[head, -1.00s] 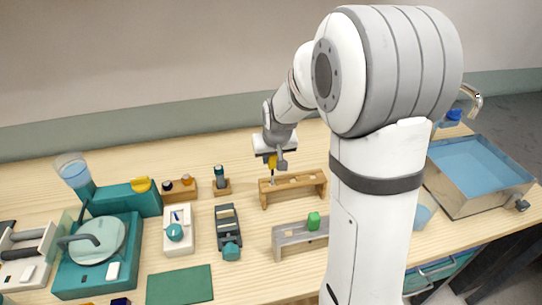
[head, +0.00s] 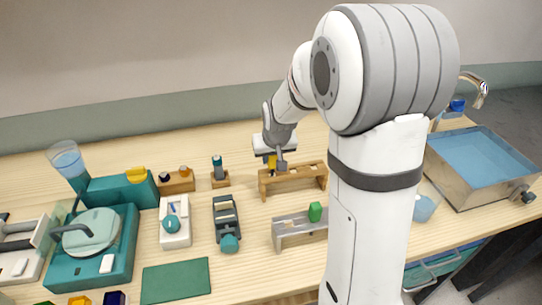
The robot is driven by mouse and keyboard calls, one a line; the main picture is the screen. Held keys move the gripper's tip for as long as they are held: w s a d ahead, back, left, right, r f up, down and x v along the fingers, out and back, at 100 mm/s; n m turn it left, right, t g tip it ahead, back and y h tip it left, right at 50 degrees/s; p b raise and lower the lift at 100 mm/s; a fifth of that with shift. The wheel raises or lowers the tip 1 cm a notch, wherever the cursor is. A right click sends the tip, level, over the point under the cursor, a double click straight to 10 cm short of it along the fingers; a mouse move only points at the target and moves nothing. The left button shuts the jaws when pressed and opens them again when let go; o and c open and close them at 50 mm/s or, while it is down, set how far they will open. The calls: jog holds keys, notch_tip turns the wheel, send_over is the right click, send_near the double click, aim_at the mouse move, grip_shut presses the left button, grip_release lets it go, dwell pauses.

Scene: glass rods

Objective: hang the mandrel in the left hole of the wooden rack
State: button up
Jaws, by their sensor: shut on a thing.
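The wooden rack (head: 293,184) stands on the table in the middle of the head view, a bar on two legs with holes along its top. My gripper (head: 273,163) is over its left end and is shut on the mandrel (head: 272,160), of which a yellow part shows between the jaws. The mandrel looks upright, close above or at the left hole. Its lower end is hard to make out, so I cannot tell whether it is in the hole.
A grey metal rack (head: 298,232) with a green piece (head: 315,211) stands in front. A small wooden block (head: 220,180) with a dark tool is to the left. Teal machines fill the left side. A water basin (head: 478,170) is at the right, behind my arm.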

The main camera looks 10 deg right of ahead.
jog(key=shift+f+b, duration=1.1)
jog(key=shift+f, duration=0.3)
jog(key=o, duration=1.1)
jog(key=shift+c, duration=0.2)
jog(key=v, duration=0.8)
jog(key=shift+s, duration=0.25)
jog(key=s+r+g, duration=0.1)
jog(key=s, duration=2.1)
jog(key=shift+g, duration=0.4)
